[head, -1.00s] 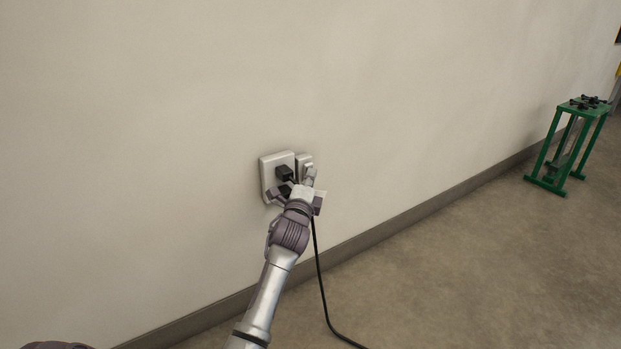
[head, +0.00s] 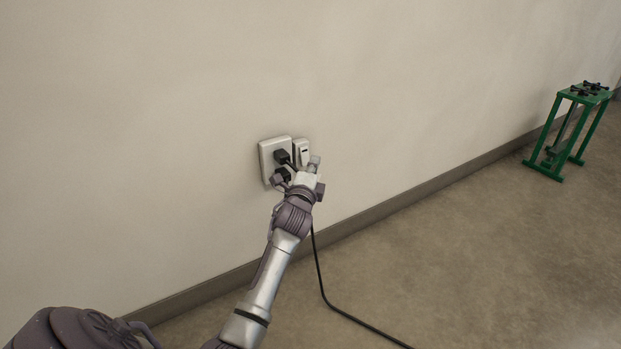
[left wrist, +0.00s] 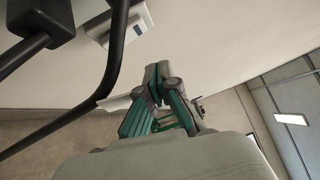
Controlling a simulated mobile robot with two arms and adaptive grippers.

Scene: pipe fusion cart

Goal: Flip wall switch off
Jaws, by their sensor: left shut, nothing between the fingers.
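The wall switch (head: 302,149) is a small white plate with a dark mark on its face, at the right side of a larger white outlet plate (head: 269,149). In the left wrist view the switch (left wrist: 137,27) shows at the top. My left gripper (head: 315,161) is shut and empty, just below and right of the switch in the head view. Its closed fingers (left wrist: 160,82) show below the switch in the wrist view, seemingly apart from it. The head view does not show clearly whether they touch. My right gripper is not in view.
Black plugs (head: 283,157) sit in the outlet, left of the switch. A black cable (head: 322,285) hangs down and runs over the floor; it crosses the left wrist view close up. A green stand (head: 568,130) is far right. The wall around is bare.

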